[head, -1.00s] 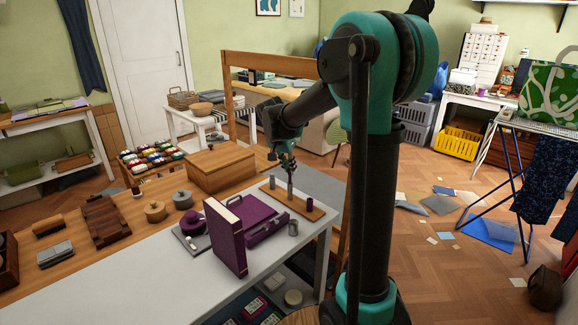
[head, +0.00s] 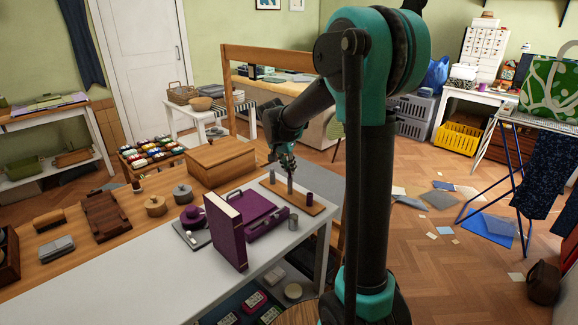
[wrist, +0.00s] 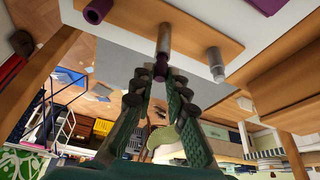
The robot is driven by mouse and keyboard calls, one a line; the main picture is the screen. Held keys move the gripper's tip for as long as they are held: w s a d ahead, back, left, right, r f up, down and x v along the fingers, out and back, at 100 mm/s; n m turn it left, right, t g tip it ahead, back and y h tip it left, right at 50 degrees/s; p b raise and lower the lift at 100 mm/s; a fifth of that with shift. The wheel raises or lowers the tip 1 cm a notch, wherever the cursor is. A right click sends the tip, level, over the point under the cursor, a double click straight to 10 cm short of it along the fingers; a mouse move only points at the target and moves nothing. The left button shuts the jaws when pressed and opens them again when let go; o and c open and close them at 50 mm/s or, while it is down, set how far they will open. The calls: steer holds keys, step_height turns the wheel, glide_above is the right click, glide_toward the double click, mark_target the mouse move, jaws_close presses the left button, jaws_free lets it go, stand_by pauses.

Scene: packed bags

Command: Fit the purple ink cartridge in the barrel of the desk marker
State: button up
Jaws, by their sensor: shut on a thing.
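My gripper (wrist: 157,88) is shut on the purple ink cartridge (wrist: 161,69), a short dark purple piece between the fingertips in the wrist view. A slim grey tube (wrist: 165,40), apparently the desk marker's barrel, stands on a wooden board (wrist: 195,32) directly in line with the cartridge. The cartridge's end meets the tube's end; I cannot tell how deep it sits. In the head view my gripper (head: 287,160) is above the middle of the board (head: 268,184), over the upright tube (head: 290,185).
A purple cylinder (head: 309,198) and a grey cylinder (head: 272,177) stand on the board, either side of the tube. A purple case (head: 255,212), an upright purple book (head: 225,230) and a grey metal cup (head: 293,222) are nearby. A wooden box (head: 220,162) is behind.

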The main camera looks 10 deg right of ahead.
steer(key=shift+f, duration=0.7)
steer(key=o, duration=0.8)
steer(key=shift+r, duration=0.1)
steer(key=v, duration=1.1)
steer(key=shift+s+a+r, duration=0.1)
steer(key=shift+s+r, duration=0.05)
steer(key=shift+r, duration=0.2)
